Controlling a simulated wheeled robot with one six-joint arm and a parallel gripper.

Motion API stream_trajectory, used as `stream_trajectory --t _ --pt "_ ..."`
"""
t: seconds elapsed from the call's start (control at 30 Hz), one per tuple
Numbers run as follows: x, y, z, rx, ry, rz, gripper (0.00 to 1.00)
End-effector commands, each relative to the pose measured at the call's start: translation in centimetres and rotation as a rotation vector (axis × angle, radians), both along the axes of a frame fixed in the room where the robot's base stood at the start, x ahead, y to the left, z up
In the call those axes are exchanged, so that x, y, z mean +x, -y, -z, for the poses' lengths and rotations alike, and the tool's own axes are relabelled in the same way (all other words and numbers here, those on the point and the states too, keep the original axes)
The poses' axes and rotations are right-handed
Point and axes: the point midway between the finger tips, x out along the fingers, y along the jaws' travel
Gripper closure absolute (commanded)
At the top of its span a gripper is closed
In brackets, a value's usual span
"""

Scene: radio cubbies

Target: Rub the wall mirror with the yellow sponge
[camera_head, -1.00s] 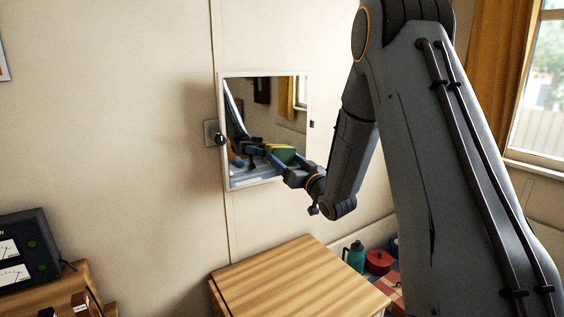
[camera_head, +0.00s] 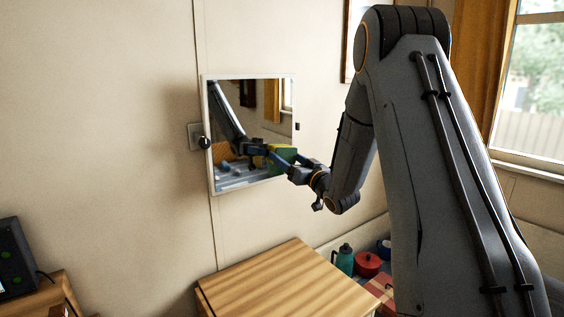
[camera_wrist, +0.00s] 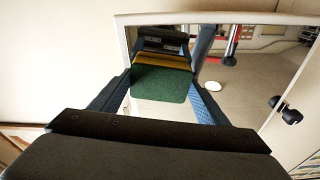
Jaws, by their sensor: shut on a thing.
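The wall mirror (camera_head: 234,120) has a pale frame and hangs on the beige wall, left of my arm in the head view. It also fills much of the wrist view (camera_wrist: 240,75). My gripper (camera_head: 292,161) is at the mirror's right edge, in its lower half. In the wrist view my gripper (camera_wrist: 160,92) is shut on the sponge (camera_wrist: 160,84), which shows a green face towards the camera and a yellow band beyond. The mirror reflects my arm and the sponge. Whether the sponge touches the glass I cannot tell.
A wall switch plate with a black knob (camera_head: 204,143) is at the mirror's left edge. A wooden cabinet top (camera_head: 285,282) stands below, bare. A teal bottle (camera_head: 345,259) and a red pot (camera_head: 367,264) stand low to its right. A window (camera_head: 530,85) is at far right.

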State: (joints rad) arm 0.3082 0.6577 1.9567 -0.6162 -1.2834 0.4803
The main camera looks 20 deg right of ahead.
Motion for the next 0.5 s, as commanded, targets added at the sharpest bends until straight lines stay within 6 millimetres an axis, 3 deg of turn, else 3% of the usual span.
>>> stream_trajectory --t 0.27,0.5 --pt "0.5 0.6 0.1 -0.001 0.0 -0.001 0.55" --pt "0.1 -0.7 -0.1 -0.001 0.0 -0.006 0.55"
